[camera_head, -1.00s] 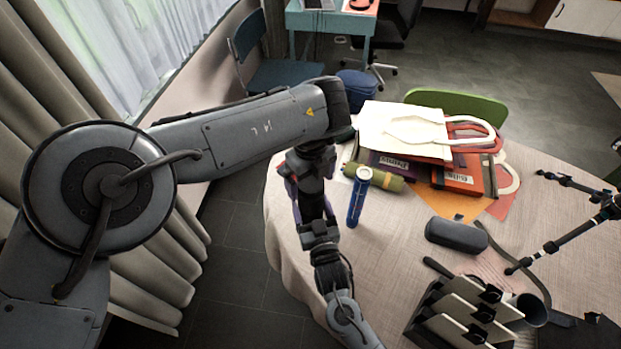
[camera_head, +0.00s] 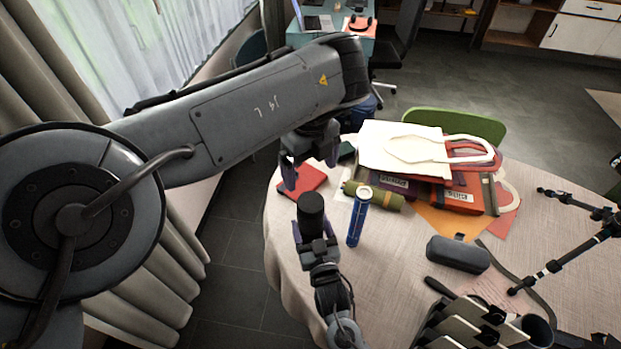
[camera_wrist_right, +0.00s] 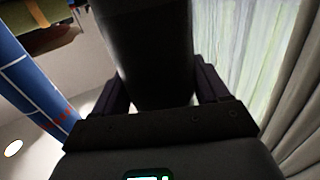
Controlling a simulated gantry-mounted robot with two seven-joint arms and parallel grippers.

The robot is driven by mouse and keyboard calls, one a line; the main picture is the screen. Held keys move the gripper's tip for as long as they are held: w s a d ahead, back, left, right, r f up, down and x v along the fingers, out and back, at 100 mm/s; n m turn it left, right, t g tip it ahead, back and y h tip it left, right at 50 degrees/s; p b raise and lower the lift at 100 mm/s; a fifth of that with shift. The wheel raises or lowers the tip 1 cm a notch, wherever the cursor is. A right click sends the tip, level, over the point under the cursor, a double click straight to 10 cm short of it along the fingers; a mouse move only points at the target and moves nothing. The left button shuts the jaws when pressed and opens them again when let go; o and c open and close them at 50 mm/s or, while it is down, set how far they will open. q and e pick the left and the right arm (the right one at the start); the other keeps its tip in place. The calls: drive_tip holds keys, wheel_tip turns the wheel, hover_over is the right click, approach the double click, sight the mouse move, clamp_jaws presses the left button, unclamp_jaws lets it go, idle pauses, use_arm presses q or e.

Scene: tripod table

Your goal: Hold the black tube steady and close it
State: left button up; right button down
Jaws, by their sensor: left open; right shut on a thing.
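The black tube (camera_head: 311,210) stands upright over the near left part of the table, with its dark round top facing up. I cannot tell whether its top is a cap or an opening. My right gripper (camera_head: 315,240) is shut on its lower part from the near side. In the right wrist view the black tube (camera_wrist_right: 150,50) runs up between the fingers of the right gripper (camera_wrist_right: 162,95). My left gripper (camera_head: 310,165) is open and empty, above and beyond the tube and apart from it. No separate cap shows.
A blue tube (camera_head: 358,220) stands just right of the black tube. Behind are a green roll (camera_head: 385,197), a red item (camera_head: 305,180) and a pile with a white bag (camera_head: 400,145). A dark case (camera_head: 457,254) and file holder (camera_head: 470,325) lie to the right.

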use_arm(q)
drive_tip(key=shift+r, duration=0.55)
use_arm(e)
unclamp_jaws()
drive_tip(key=shift+s, duration=0.1)
drive_tip(key=shift+s+d, duration=0.15)
drive_tip(key=shift+s, duration=0.45)
use_arm(q)
wheel_tip(320, 180, up, 2)
drive_tip(key=shift+r+p, duration=0.1)
drive_tip(key=shift+p, duration=0.95)
use_arm(e)
drive_tip(key=v, duration=0.9)
drive_tip(key=shift+s, duration=0.25)
drive_tip(key=shift+d, duration=0.1)
use_arm(q)
drive_tip(key=shift+s, duration=0.1)
